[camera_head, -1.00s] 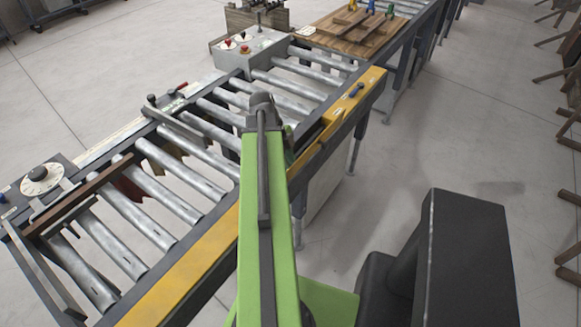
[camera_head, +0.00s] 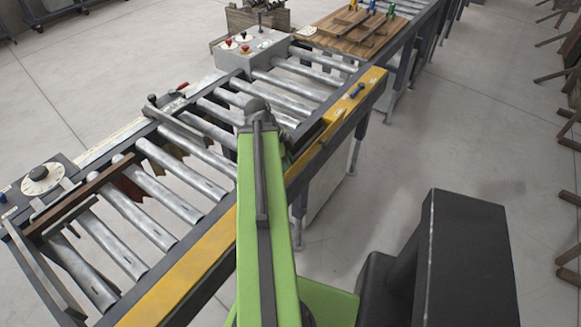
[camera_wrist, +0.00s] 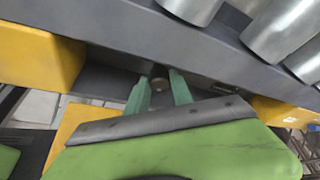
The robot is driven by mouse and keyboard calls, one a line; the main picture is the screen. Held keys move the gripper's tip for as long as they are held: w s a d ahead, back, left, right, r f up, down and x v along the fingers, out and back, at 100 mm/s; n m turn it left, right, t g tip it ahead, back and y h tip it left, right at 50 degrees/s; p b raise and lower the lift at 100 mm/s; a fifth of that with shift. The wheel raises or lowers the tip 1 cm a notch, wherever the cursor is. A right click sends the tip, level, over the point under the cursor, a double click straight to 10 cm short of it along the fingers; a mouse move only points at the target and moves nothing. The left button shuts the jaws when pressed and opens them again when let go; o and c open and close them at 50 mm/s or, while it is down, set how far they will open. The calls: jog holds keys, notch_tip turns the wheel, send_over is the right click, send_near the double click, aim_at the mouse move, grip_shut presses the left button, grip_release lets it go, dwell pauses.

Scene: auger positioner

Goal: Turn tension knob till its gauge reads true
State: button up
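In the wrist view, a small dark round knob-like part (camera_wrist: 160,72) sits in a shadowed recess under the grey rail. My gripper (camera_wrist: 160,84) has its two green fingers apart, one on each side of this part; I cannot tell whether they touch it. In the head view, my own arm hides the gripper and that part. A white round dial with a black knob (camera_head: 42,178) is on the conveyor's far side at the left. Its marks are too small to read. No label shows which knob sets the tension, and no gauge reading is legible.
The roller conveyor's yellow near rail (camera_head: 185,272) runs beside my arm. A grey control box with buttons (camera_head: 252,50) stands on the far side. A wooden board with clamps (camera_head: 350,38) lies farther along. In the wrist view, yellow blocks (camera_wrist: 38,62) flank the recess.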

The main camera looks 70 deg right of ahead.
jog(key=o, duration=0.4)
jog(key=m, duration=0.1)
jog(key=m+y, duration=0.1)
jog(key=shift+d+m, duration=0.25)
jog(key=shift+m, duration=0.15)
jog(key=shift+r+m+y+p, duration=0.3)
jog(key=shift+r+m+y, duration=0.1)
jog(key=shift+m, duration=0.5)
jog(key=p+v, duration=1.5)
jog(key=v, duration=0.1)
jog(key=shift+w+a+r, duration=0.1)
jog(key=shift+w+r, duration=0.15)
jog(key=shift+w, duration=0.05)
